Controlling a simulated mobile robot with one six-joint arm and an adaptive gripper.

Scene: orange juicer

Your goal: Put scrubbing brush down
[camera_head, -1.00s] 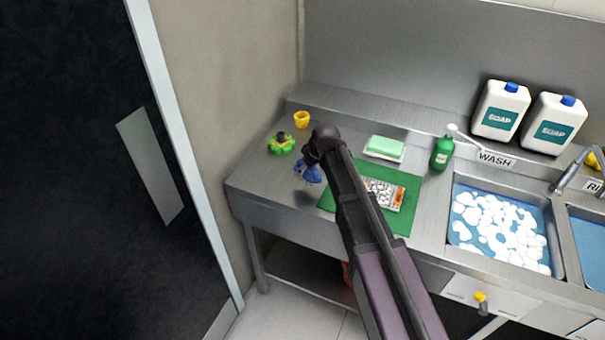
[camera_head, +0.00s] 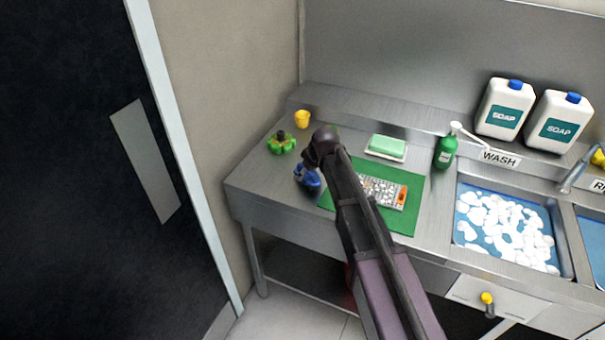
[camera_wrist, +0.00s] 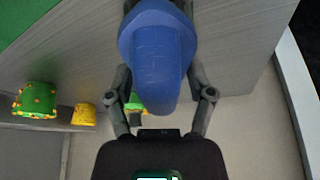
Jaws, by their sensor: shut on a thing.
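The scrubbing brush is blue. In the head view the brush (camera_head: 307,177) is at the left part of the steel counter, beside the left edge of the green mat. In the wrist view the brush (camera_wrist: 158,62) fills the top middle, between the fingers of my gripper (camera_wrist: 160,95). My gripper is shut on it. In the head view my wrist hides most of the gripper. I cannot tell whether the brush touches the counter.
A green, orange-dotted thing (camera_head: 281,143) and a yellow cup (camera_head: 302,119) stand at the counter's left. The green mat (camera_head: 400,222) holds a grater-like thing (camera_head: 385,191). A green sponge (camera_head: 387,146), green bottle (camera_head: 445,153) and foamy sink (camera_head: 465,243) lie to the right.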

